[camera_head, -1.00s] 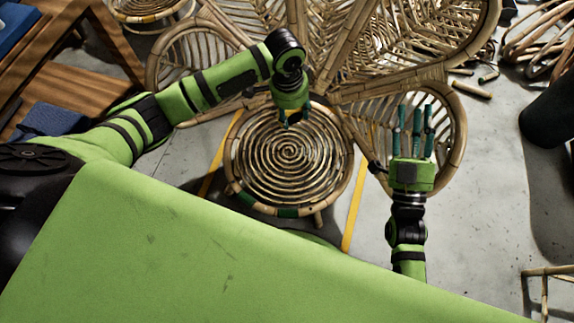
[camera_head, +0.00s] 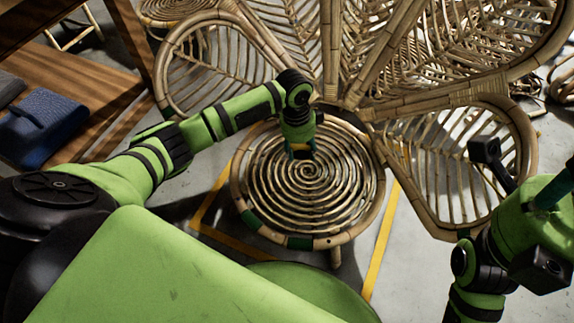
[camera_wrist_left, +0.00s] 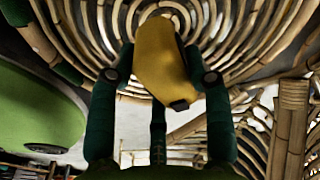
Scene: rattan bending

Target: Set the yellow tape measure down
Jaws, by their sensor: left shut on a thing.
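The yellow tape measure (camera_wrist_left: 160,62) is between the fingers of my left gripper (camera_wrist_left: 160,75) in the left wrist view, with the spiral rattan seat behind it. The gripper is shut on it. I cannot tell whether the tape measure touches the seat. My right gripper (camera_head: 560,190) is at the right edge of the head view, with its fingers largely cut off.
The fan-shaped rattan chair back (camera_head: 370,55) rises behind the seat, with a wide rattan side loop (camera_head: 455,170) to its right. A wooden bench (camera_head: 90,85) with a dark blue folded item (camera_head: 45,125) stands at left. Yellow lines (camera_head: 382,240) mark the floor.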

